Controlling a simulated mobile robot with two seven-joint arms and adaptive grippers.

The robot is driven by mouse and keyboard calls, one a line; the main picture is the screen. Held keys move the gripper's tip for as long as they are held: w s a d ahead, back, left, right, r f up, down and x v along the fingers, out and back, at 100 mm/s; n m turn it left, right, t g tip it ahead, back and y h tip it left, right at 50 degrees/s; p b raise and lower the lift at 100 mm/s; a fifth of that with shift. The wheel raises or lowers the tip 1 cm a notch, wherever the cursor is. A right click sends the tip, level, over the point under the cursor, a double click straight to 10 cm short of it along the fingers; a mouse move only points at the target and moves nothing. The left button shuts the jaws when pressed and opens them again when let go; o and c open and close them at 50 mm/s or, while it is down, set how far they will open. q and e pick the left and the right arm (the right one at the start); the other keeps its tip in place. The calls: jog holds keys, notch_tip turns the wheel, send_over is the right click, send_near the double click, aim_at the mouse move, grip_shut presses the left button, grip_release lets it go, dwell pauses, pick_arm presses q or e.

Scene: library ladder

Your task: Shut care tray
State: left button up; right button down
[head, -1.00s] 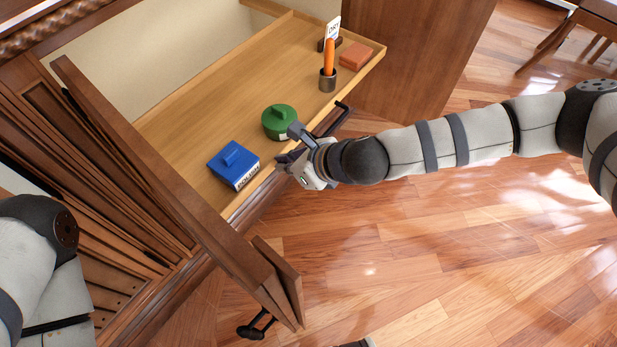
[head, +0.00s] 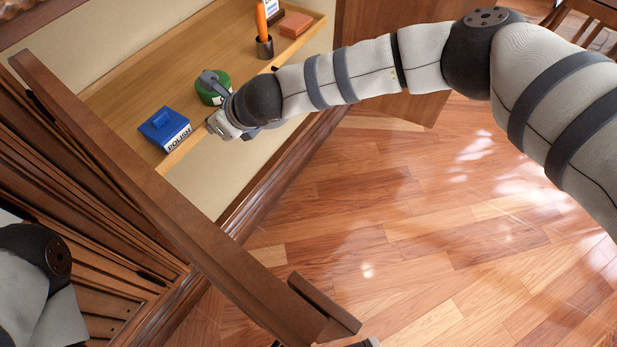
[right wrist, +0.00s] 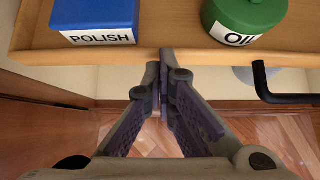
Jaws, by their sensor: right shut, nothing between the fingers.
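The care tray (head: 125,115) is a light wooden pull-out tray in the upper left of the head view. It carries a blue POLISH box (head: 164,128), a green OIL tin (head: 212,88), a dark cup with an orange item (head: 264,45) and an orange-brown block (head: 296,24). My right gripper (right wrist: 160,60) is shut and empty, its tips at the tray's front edge between box and tin. In the right wrist view the tray's black handle (right wrist: 290,98) is right of the fingers. My left arm shows at the left edge; its gripper is out of view.
A long dark wooden panel (head: 160,195) runs diagonally left of the tray. Dark trim (head: 285,165) borders the cabinet below the tray, with a pale interior gap between. The wooden floor (head: 430,240) to the right is clear.

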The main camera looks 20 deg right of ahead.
aim_at(193, 120)
jog(key=w+a+b, duration=0.1)
jog(key=w+a, duration=0.1)
jog(key=shift+w+f+b, duration=0.3)
jog(key=shift+b, duration=0.05)
jog(key=shift+w+a+r+b, duration=0.15)
jog(key=shift+w+a+b, duration=0.3)
jog(key=shift+w+a, duration=0.25)
jog(key=shift+w+d, duration=0.1)
